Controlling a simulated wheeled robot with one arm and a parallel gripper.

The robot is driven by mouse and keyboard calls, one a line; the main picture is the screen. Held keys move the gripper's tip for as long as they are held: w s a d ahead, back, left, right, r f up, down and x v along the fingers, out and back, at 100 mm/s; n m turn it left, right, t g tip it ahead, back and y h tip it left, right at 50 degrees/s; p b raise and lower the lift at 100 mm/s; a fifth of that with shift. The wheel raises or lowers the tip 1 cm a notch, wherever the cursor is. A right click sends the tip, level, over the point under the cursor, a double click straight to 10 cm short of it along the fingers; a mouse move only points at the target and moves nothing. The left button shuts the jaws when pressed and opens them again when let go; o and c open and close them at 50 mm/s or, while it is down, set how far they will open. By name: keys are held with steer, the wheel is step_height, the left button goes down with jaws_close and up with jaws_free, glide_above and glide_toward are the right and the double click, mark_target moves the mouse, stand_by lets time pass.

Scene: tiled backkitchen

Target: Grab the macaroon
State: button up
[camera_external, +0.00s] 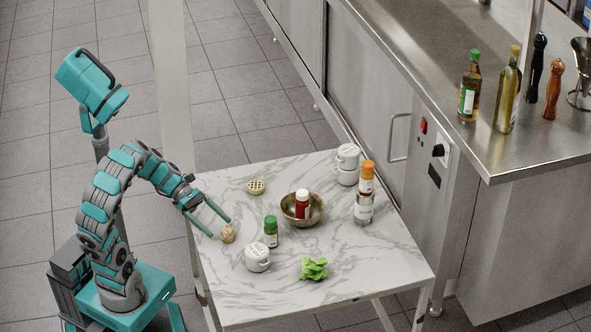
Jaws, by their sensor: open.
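A small tan, rough-looking lump (228,234), which looks like the macaroon, sits on the marble table at its left side. Its fine detail is too small to make out. My gripper (221,228) is open, with its two teal fingers pointing down toward the lump. The fingertips are close beside and above it; I cannot tell whether they touch it. Nothing is held between the fingers.
On the marble table (335,290) stand a lattice-topped pastry (256,187), green-capped jar (270,232), white teapot-like vessel (257,257), metal bowl (287,211) holding a red bottle (302,205), green leafy clump (313,269), stacked white cups (347,165) and orange-topped bottle (364,200).

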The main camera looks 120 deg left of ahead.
mark_target(227, 233)
steer(key=shift+w+d+f, duration=0.1)
steer(key=shift+w, duration=0.5)
steer(key=shift+w+d+f, duration=0.1)
steer(key=shift+w, duration=0.45)
steer(key=shift+x, duration=1.5)
steer(key=shift+a, duration=0.15)
steer(key=c, duration=1.4)
